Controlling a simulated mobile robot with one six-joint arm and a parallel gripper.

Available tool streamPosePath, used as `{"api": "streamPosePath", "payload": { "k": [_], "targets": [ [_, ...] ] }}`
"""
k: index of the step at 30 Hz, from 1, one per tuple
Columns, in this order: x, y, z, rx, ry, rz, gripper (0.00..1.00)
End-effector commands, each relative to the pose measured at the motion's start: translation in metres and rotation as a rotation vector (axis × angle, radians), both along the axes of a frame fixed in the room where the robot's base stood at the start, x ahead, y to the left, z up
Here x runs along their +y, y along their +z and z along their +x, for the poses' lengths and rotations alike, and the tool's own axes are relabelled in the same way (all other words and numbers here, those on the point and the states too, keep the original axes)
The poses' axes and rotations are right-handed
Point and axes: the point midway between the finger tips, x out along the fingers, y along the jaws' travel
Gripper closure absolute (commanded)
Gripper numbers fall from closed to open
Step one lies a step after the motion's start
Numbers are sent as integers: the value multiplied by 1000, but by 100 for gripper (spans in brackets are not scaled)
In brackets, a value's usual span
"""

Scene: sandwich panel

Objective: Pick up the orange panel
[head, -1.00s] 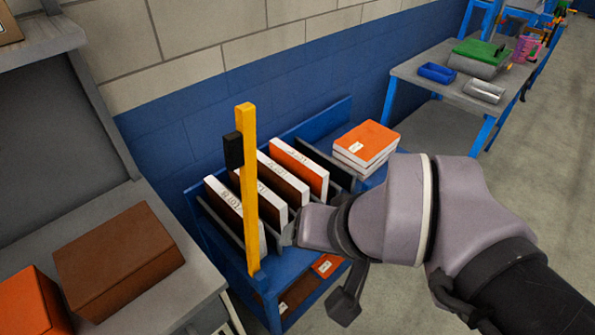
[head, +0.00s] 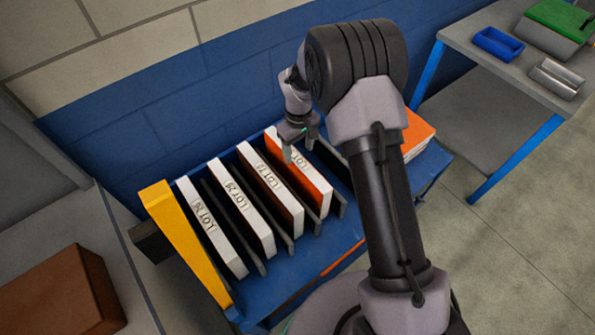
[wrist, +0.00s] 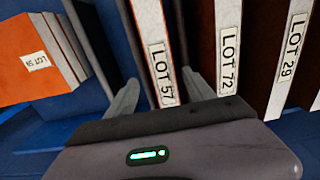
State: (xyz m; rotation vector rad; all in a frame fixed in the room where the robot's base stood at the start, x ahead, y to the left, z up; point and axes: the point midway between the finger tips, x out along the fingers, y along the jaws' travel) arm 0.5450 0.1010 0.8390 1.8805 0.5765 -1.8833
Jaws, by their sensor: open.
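The orange panel (head: 312,190) stands upright in the blue rack, the rightmost of the standing panels in the head view. Its white edge reads LOT 57 in the wrist view (wrist: 153,35). My gripper (head: 298,148) is above the far end of this panel. In the wrist view my gripper (wrist: 158,90) is open, with one finger on each side of the LOT 57 edge. I cannot tell whether the fingers touch the panel. The panel's lower part is hidden in the rack.
Several white-edged panels, including LOT 72 (wrist: 228,60) and LOT 29 (wrist: 290,50), stand beside it between dark dividers. A flat stack with an orange top (head: 416,132) lies to the right.

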Motion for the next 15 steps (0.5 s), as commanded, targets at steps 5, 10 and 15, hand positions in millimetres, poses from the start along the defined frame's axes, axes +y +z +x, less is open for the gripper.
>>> {"api": "streamPosePath", "payload": {
  "k": [5, 10, 15],
  "targets": [
    [0, -39, 0, 1, -1, 1, 38],
    [2, -53, 0, -1, -2, 1, 38],
    [8, -88, 0, 0, -2, 0, 38]
  ]
}}
